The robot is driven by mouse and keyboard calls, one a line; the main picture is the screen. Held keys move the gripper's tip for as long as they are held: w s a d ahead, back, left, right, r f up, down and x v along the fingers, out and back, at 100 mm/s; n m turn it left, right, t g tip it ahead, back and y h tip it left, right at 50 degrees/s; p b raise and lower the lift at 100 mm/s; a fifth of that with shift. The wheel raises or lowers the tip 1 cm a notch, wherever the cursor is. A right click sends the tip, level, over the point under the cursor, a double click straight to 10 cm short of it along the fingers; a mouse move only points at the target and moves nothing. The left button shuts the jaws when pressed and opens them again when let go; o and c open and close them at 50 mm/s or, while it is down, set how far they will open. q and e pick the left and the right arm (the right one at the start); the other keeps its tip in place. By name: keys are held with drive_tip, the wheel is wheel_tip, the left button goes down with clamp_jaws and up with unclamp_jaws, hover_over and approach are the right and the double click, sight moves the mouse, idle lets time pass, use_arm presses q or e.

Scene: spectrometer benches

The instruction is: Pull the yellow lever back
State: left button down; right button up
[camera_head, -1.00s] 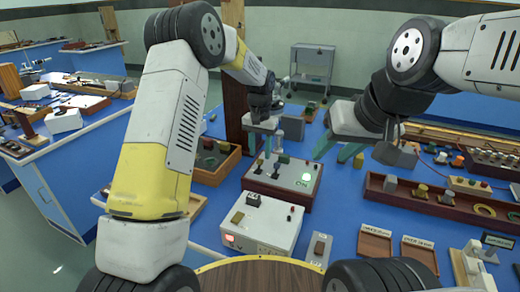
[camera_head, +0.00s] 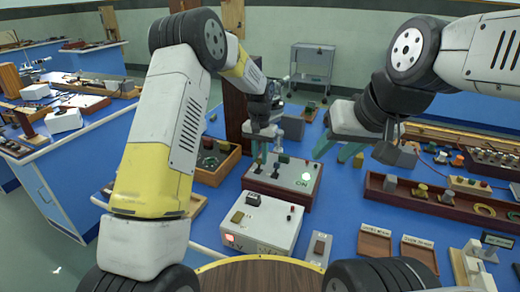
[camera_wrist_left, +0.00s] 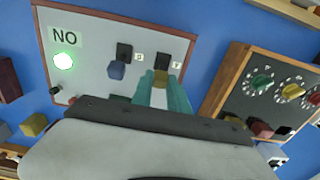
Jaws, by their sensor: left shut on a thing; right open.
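The yellow lever (camera_wrist_left: 161,78) stands on a grey control panel (camera_wrist_left: 90,32) in the left wrist view, between the teal fingers of my left gripper (camera_wrist_left: 163,92). The fingers are shut on it near its tip. In the head view my left gripper (camera_head: 260,153) is over the back left of the same panel (camera_head: 292,174), and its hand hides the lever there. A blue lever (camera_wrist_left: 117,70) stands beside the yellow one, apart from the fingers. A green lamp (camera_wrist_left: 63,61) is lit beside the ON label. My right gripper (camera_head: 336,150) is open and empty, raised to the right of the panel.
A white box (camera_head: 262,222) with a red lamp stands in front of the panel. A wooden-sided box with several knobs (camera_wrist_left: 262,90) is close beside it. A long wooden tray (camera_head: 410,203) lies to the right. Blue table surface is free between panel and tray.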

sight(259, 167)
use_arm(q)
drive_tip(key=shift+s+a+r+t+h, duration=0.1)
drive_tip(key=shift+s+a+t+h, duration=0.1)
drive_tip(key=shift+s+t, duration=0.25)
drive_tip(key=shift+s+a+r+t+h, duration=0.1)
drive_tip(key=shift+s+t+h, duration=0.15)
drive_tip(key=shift+t, duration=0.3)
drive_tip(key=shift+s+a+f+t+h, duration=0.15)
drive_tip(key=shift+s+t+h, duration=0.15)
drive_tip(key=shift+t, duration=0.3)
drive_tip(key=shift+s+a+r+t+h, duration=0.15)
drive_tip(key=shift+s+t, duration=0.25)
drive_tip(key=shift+t, duration=0.2)
drive_tip(key=shift+s+a+f+t+h, duration=0.2)
drive_tip(key=shift+s+t+h, duration=0.15)
drive_tip(key=shift+t, duration=0.4)
drive_tip(key=shift+s+a+f+t+h, duration=0.1)
drive_tip(key=shift+s+f+t+h, duration=0.2)
drive_tip(key=shift+t, duration=0.4)
drive_tip(key=shift+s+a+f+t+h, duration=0.1)
drive_tip(key=shift+s+t+h, duration=0.3)
drive_tip(key=shift+t, duration=0.35)
drive_tip(key=c, duration=1.3)
unclamp_jaws()
drive_tip(key=shift+v, duration=3.9)
